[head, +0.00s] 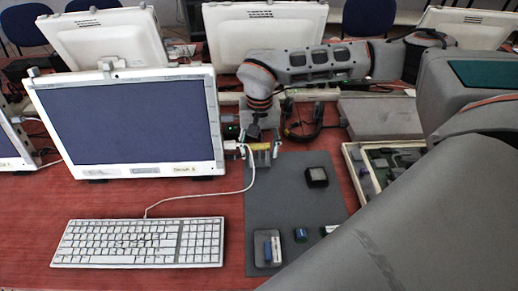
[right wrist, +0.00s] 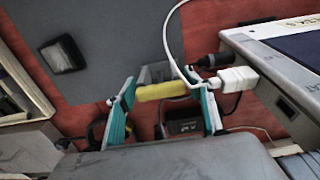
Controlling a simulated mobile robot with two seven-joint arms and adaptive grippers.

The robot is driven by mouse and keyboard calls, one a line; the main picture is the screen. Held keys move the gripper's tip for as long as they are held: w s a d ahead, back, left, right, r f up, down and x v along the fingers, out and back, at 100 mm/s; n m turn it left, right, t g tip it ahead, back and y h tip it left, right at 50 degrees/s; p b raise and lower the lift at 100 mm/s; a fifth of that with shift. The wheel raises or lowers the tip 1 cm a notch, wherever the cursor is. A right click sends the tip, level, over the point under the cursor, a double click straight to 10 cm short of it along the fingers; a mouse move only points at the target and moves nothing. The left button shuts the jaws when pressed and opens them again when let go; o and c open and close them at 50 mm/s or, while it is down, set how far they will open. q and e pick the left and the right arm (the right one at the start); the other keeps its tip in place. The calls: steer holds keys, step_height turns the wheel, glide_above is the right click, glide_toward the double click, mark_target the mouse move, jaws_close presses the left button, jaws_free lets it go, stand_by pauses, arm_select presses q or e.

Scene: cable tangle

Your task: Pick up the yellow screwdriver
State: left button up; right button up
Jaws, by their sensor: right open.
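The yellow screwdriver (head: 261,146) is at the back of the dark grey mat, right of the monitor. In the right wrist view its yellow handle (right wrist: 163,91) lies crosswise between the two teal-sided fingers. My right gripper (head: 259,151) reaches down over it. The right gripper (right wrist: 166,107) is open with its fingers at either end of the handle; I cannot tell whether they touch it. A white cable plug (right wrist: 236,79) sits beside the right fingertip, and its cable passes close to the handle. My left gripper is not in view.
A monitor (head: 127,125) and keyboard (head: 140,242) stand left of the mat (head: 285,202). A black block (head: 316,177) and a small tray (head: 258,256) rest on the mat. A box of parts (head: 358,175) lies to the right, and headphones (head: 305,122) lie behind. The mat's middle is mostly clear.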

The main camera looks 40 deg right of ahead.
steer(key=shift+r, duration=0.1)
steer(key=c, duration=0.9)
steer(key=shift+c, duration=0.2)
steer(key=shift+r, duration=0.15)
